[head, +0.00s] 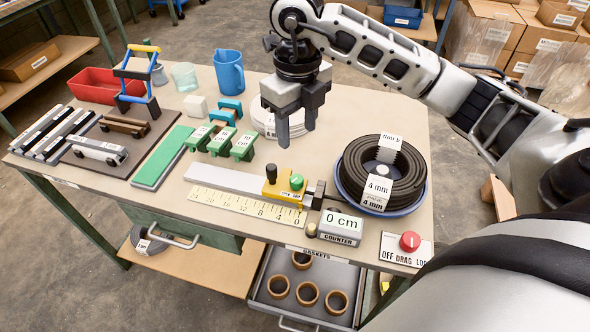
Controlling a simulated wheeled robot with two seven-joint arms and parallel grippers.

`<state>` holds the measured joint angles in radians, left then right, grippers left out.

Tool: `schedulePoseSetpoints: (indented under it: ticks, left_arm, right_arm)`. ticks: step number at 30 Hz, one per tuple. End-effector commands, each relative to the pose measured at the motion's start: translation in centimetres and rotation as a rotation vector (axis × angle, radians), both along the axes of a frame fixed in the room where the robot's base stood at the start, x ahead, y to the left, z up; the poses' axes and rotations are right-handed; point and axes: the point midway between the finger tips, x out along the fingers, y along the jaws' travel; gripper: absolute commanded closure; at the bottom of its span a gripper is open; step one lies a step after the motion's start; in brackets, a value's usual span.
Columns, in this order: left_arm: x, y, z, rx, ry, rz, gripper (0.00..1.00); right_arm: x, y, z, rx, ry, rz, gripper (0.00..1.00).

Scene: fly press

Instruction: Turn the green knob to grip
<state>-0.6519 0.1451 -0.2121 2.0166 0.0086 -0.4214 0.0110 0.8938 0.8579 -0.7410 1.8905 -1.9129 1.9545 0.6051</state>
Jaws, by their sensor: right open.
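The green knob (296,182) sits on top of a yellow block (278,190) on a pale metal bar, beside a black knob (271,173). A label by the green knob is too small to read surely. My right gripper (297,130) points down with its two dark fingers apart and nothing between them. It is above the table, behind the green knob in the picture and not touching it. My left gripper is not in view.
A yellow ruler (245,205) lies in front of the bar. A "0 cm" counter (341,227), a black coil (404,165) and a red knob (410,241) are to the right. Green blocks (222,142) stand left. An open drawer (262,294) holds several rings.

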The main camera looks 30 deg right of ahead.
Motion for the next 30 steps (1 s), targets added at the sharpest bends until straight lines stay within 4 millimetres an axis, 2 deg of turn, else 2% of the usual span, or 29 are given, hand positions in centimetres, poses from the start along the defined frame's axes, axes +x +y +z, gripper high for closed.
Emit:
schedulePoseSetpoints:
  ticks: [9,15,21,30]
  left_arm:
    - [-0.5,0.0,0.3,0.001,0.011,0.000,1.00]
    - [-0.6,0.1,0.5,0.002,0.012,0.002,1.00]
    - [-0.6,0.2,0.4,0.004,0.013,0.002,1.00]
    - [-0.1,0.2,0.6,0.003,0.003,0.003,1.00]
  right_arm:
    - [-0.1,0.1,-7.1,0.002,0.006,0.002,0.52]
    - [-0.1,0.1,-10.7,0.003,0.005,0.003,0.52]
    - [0.0,0.1,-12.6,0.005,0.001,0.004,0.52]
    - [0.0,0.1,-13.1,0.004,0.000,0.004,0.52]
